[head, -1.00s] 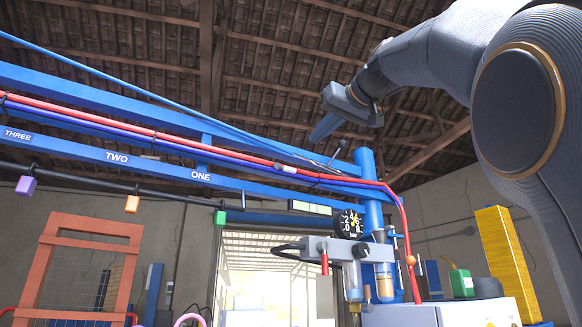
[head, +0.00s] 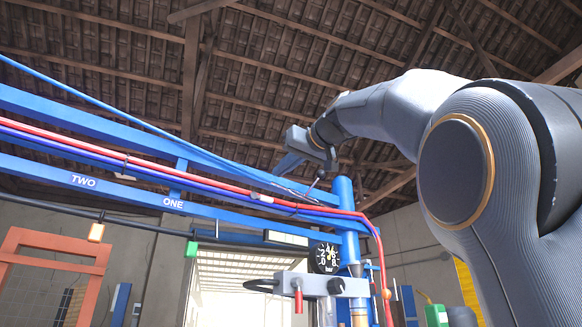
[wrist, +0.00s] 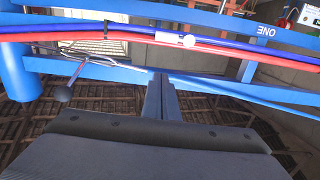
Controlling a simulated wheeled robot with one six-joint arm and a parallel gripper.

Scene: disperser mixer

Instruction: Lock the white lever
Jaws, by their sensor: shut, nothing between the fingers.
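The white lever (head: 262,198) is a small pale piece on the red pipe, just right of the ONE label in the head view. In the wrist view the white lever (wrist: 175,39) lies along the red and blue pipes, above the fingertips. My gripper (head: 283,165) is up and right of it in the head view. In the wrist view my gripper (wrist: 161,82) has its fingers together and empty, with a visible gap to the lever. Whether the lever is locked cannot be told.
A ball-ended rod (head: 318,177) sticks out near the blue post (head: 343,190); it also shows left of my fingers in the wrist view (wrist: 63,93). Blue beams (head: 95,158) run above and below the pipes. A pressure gauge (head: 326,258) sits below.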

